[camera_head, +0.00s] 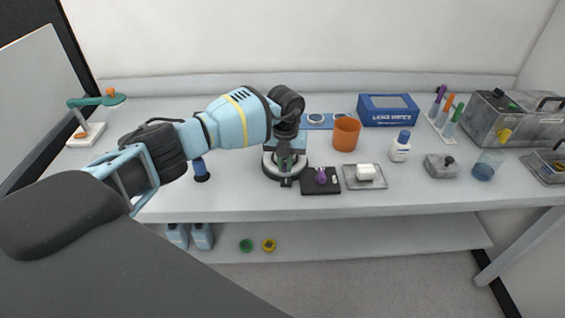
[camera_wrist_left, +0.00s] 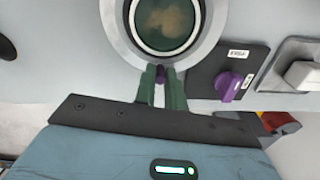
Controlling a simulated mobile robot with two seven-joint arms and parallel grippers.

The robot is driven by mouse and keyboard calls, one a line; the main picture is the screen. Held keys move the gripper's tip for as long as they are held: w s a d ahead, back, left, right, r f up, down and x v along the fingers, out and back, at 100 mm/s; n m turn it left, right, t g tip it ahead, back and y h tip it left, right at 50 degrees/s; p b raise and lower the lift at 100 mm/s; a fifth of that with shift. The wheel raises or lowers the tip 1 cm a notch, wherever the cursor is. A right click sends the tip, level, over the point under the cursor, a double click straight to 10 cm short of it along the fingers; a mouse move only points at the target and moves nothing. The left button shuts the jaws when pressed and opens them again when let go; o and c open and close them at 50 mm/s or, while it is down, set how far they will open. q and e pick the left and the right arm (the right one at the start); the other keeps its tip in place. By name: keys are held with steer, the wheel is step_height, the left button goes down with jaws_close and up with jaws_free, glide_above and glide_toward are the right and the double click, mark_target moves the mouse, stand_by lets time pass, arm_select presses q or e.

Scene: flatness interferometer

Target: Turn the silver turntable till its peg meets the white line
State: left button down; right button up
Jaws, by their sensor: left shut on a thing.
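The silver turntable (camera_head: 270,171) stands on the bench under my left gripper (camera_head: 288,163), which hides much of it. In the left wrist view, the turntable's silver ring (camera_wrist_left: 116,30) surrounds a white ring and a dark green disc with a brownish patch. Its purple peg (camera_wrist_left: 159,69) is at the near side of the ring, between the green fingertips of my left gripper (camera_wrist_left: 160,80). The gripper is shut on the peg. I cannot make out the white line in either view. My right gripper is not in view.
Close right of the turntable is a black plate (camera_head: 320,187) with a purple knob (camera_wrist_left: 232,86). Beyond are a white block on a tray (camera_head: 366,184), an orange cup (camera_head: 346,133), a white bottle (camera_head: 400,147) and a blue box (camera_head: 388,110). A dark blue spool-like piece (camera_head: 201,171) stands left.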

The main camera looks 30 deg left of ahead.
arm_select(q)
steer(key=shift+w+r, duration=0.1)
steer(key=shift+w, duration=0.05)
stand_by(0.3)
steer(key=c, duration=1.5)
jaws_free()
steer(key=shift+r, duration=3.9)
steer(key=shift+d+f, duration=0.1)
